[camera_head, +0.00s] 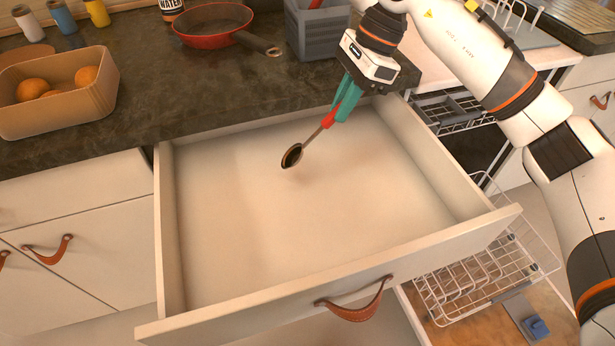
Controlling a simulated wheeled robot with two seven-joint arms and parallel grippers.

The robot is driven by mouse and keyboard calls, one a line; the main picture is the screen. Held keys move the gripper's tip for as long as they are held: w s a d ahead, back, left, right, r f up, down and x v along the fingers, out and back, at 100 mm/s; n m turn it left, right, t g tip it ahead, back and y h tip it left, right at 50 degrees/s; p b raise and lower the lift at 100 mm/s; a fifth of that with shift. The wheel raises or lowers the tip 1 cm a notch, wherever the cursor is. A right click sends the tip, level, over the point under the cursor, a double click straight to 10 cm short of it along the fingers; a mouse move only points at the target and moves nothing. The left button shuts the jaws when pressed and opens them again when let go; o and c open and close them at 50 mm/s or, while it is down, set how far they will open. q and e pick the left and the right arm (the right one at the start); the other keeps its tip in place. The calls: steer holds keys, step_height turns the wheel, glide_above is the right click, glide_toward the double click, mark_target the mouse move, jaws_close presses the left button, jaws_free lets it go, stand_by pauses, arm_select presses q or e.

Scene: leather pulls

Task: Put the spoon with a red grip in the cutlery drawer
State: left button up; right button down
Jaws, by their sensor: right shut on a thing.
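The spoon with a red grip (318,132) hangs tilted over the open drawer (310,215), its dark bowl down and to the left. My right gripper (345,104), with green fingers, is shut on its red grip above the drawer's back part. The spoon's bowl seems to be a little above the drawer floor, but I cannot tell the exact gap. The drawer is pulled out and empty, with a brown leather pull (355,306) on its front. My left gripper is not in view.
A tan box with oranges (60,95), a red pan (213,25) and a grey bin (315,30) stand on the dark counter behind the drawer. A white wire rack (480,285) shows in the open compartment at lower right.

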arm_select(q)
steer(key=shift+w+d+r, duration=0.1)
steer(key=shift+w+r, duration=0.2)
arm_select(e)
step_height(320, 180, down, 9)
steer(key=c, duration=1.4)
jaws_free()
steer(key=shift+c, duration=0.2)
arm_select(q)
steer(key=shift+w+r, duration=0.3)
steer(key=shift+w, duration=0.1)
arm_select(e)
steer(key=shift+o, duration=0.2)
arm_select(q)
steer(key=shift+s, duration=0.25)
arm_select(e)
steer(key=shift+r, duration=0.1)
